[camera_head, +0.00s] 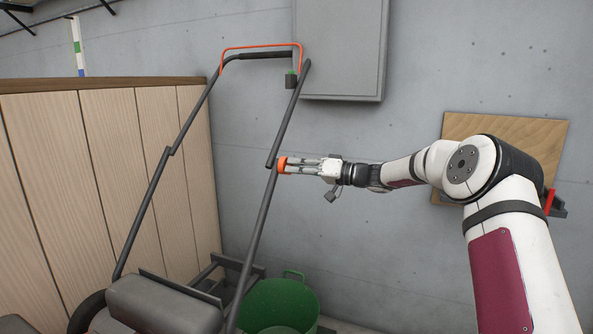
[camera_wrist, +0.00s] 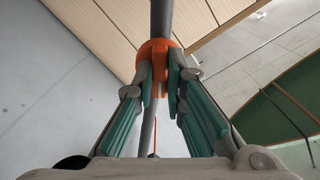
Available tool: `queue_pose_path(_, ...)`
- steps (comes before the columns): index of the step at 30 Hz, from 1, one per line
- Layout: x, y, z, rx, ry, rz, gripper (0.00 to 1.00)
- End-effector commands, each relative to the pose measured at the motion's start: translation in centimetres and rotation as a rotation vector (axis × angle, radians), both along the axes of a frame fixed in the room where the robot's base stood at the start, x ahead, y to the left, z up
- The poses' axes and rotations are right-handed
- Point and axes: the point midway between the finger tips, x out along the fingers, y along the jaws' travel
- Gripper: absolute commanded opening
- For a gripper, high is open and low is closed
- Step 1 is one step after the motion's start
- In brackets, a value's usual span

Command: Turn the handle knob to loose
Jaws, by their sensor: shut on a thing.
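The orange handle knob (camera_head: 282,164) sits at the joint of the mower's right handle bar, where the upper and lower tubes meet. The lawn mower handle (camera_head: 258,235) is a dark grey tube frame with an orange bail bar at the top. My gripper (camera_head: 288,165) reaches in from the right and is shut on the knob. In the wrist view my gripper (camera_wrist: 161,84) has its teal finger pads on either side of the orange knob (camera_wrist: 158,50). The fingers hide part of the knob, and I cannot read any marking on it.
A wooden panel wall (camera_head: 110,150) stands on the left. A green bucket (camera_head: 290,303) stands on the floor below my gripper. A grey wall cabinet (camera_head: 340,50) hangs above, and a wooden board (camera_head: 530,130) is on the wall behind my arm.

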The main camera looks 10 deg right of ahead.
Motion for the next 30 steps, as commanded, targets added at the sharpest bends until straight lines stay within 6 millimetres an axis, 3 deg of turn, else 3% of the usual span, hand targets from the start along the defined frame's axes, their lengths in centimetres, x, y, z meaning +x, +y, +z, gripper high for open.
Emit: queue_pose_path(30, -0.04, -0.1, 0.22, 0.569, 0.783, -0.003, 0.0)
